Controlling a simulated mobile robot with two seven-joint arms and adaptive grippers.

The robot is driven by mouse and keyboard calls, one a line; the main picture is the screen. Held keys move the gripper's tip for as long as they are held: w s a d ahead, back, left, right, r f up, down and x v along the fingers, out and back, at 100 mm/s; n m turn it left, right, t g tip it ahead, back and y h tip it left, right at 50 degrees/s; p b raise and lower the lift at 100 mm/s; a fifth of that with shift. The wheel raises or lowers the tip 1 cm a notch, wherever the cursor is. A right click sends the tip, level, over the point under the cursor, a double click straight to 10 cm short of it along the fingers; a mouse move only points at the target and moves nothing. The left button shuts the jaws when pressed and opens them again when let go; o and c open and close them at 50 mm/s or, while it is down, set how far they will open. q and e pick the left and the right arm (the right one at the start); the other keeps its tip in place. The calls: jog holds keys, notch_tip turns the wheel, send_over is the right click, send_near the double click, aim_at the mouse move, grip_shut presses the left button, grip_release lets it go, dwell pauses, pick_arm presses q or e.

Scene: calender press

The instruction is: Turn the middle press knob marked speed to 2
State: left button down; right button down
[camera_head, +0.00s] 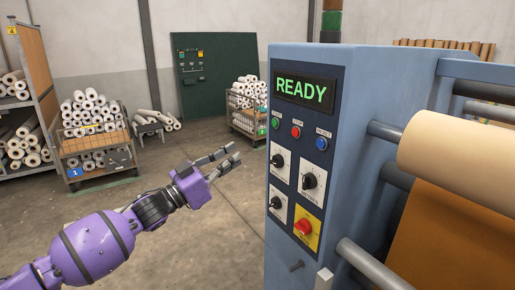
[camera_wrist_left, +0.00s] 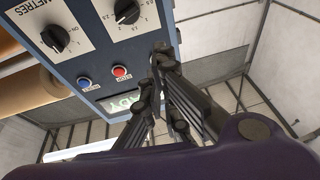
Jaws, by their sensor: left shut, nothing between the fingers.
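The blue press cabinet (camera_head: 345,130) has three black knobs on white plates: upper left (camera_head: 277,160), right (camera_head: 309,181) and lower left (camera_head: 276,203). Their labels are too small to read in the head view, so I cannot tell which is speed. The left wrist view shows two knobs upside down: one (camera_wrist_left: 56,39) on a plate marked METRES, the other (camera_wrist_left: 127,11) with a numbered scale. My left gripper (camera_head: 235,154) is shut and empty, left of the panel and apart from the upper left knob. My right gripper is out of view.
A READY display (camera_head: 304,92) sits above green, red (camera_head: 296,132) and blue buttons. A red emergency knob (camera_head: 303,227) on yellow is below the right dial. The roller (camera_head: 460,155) is at right. Carts of rolls (camera_head: 93,130) stand behind; the floor left of the press is clear.

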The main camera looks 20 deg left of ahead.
aim_at(276, 161)
pick_arm(q)
jog(key=w+d+n, duration=0.1)
jog(key=w, duration=0.1)
jog(key=w+d+n+p, duration=0.1)
jog(key=w+d, duration=0.1)
jog(key=w, duration=0.1)
jog(key=w+d+n, duration=0.2)
jog(key=shift+w+d+r, duration=0.25)
jog(key=shift+w+r, duration=0.05)
jog(key=shift+r, duration=0.1)
jog(key=shift+s+d+f, duration=0.15)
jog(key=shift+f, duration=0.45)
